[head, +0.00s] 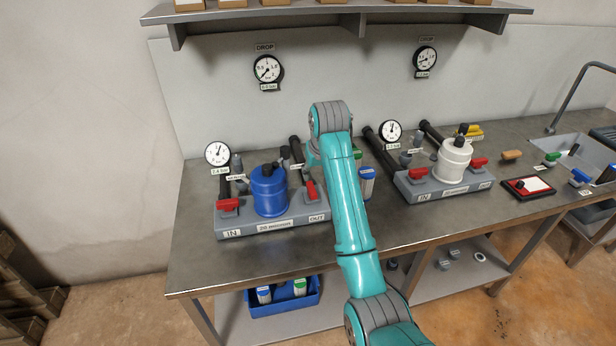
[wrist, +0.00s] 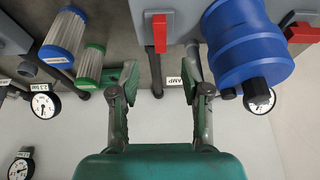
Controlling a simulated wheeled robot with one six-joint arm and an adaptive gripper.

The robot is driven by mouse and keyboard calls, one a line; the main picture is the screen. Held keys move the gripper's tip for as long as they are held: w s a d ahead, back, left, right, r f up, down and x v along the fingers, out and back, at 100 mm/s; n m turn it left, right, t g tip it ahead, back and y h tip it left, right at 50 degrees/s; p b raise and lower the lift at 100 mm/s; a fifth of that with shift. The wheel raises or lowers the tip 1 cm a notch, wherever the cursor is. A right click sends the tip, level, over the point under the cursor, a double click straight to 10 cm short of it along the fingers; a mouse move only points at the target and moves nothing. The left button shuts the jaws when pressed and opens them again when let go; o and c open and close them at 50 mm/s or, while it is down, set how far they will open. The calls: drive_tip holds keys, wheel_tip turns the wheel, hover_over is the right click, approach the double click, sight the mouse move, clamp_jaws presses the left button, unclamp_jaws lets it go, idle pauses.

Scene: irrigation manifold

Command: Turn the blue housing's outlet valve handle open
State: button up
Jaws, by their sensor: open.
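The blue housing (head: 269,190) stands upright on a grey block between the IN and OUT labels. Its red outlet valve handle (head: 311,190) is at the OUT end, right of the housing. In the wrist view this handle (wrist: 159,33) runs up and down the picture, beside the blue housing (wrist: 243,45). My gripper (wrist: 160,78) is open and empty. The handle lies beyond the fingertips, roughly in line with the gap, and apart from them. In the head view the fingers are mostly hidden by my arm.
The red inlet handle (head: 229,204) lies sideways at the IN end. A dark outlet pipe (wrist: 155,68) runs behind the outlet handle. Filter cartridges (wrist: 66,38) stand to one side. A white housing (head: 453,160) stands farther right. The bench front (head: 260,250) is clear.

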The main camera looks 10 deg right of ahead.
sight(311, 188)
drive_tip(key=x, duration=1.1)
drive_tip(key=shift+w+r, duration=0.15)
drive_tip(key=shift+w, duration=0.2)
drive_tip(key=shift+c, duration=0.3)
clamp_jaws()
